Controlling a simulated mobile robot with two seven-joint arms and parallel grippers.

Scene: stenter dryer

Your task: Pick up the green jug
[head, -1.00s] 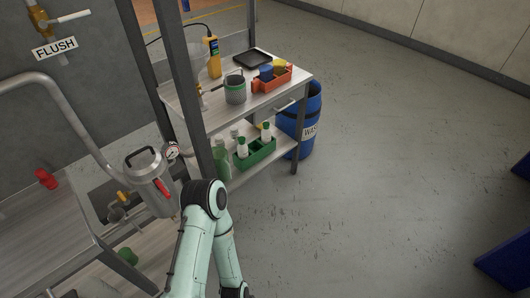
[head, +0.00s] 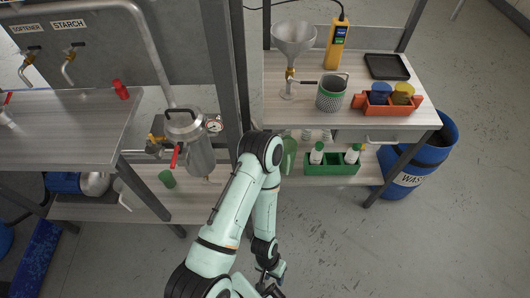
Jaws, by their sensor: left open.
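A green jug-like vessel (head: 289,153) stands on the lower shelf of the right bench, left of the green crate. My left arm's elbow partly covers it, so its full shape and handle cannot be made out. My left gripper (head: 271,284) is low at the bottom edge of the head view, open and empty, well below and apart from the vessel in the picture. Its fingertips are small and partly cut off. My right gripper does not show.
A green crate (head: 335,169) holds white bottles beside the vessel. The bench top (head: 290,114) carries a funnel (head: 294,40), a mesh cup (head: 331,93) and an orange caddy (head: 388,107). A blue waste barrel (head: 424,160) stands right. Floor in front is clear.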

